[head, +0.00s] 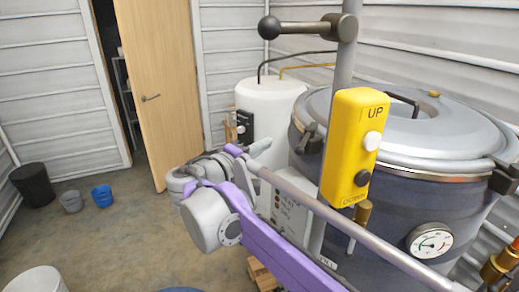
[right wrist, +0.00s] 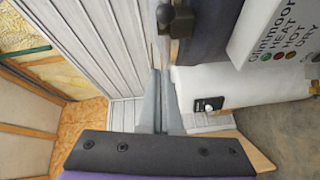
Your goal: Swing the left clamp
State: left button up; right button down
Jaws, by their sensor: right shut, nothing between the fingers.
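The left clamp (head: 309,138) is a small dark catch on the near left rim of the dark drum, below its grey lid (head: 440,130). In the right wrist view a dark block with a rounded knob, which looks like this clamp (right wrist: 181,23), stands just beyond the fingertips. My right gripper (head: 262,147) is left of the drum, at the end of the purple and grey arm. In the right wrist view its two grey fingers (right wrist: 160,88) are together and hold nothing. I cannot tell whether they touch the clamp. My left gripper is out of view.
A yellow UP/DOWN pendant (head: 351,145) hangs in front of the drum. A second clamp (head: 504,178) sits at the rim's right. A white tank (head: 266,110) stands behind, and a lettered control box (right wrist: 280,35) is near the gripper. Open floor (head: 120,235) lies left.

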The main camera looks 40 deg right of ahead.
aim_at(308, 135)
jog(key=s+d+f, duration=0.1)
jog(key=s+d, duration=0.1)
jog(key=d, duration=0.5)
jog(key=shift+p, duration=0.3)
jog(key=shift+s+d, duration=0.1)
jog(key=shift+s, duration=0.05)
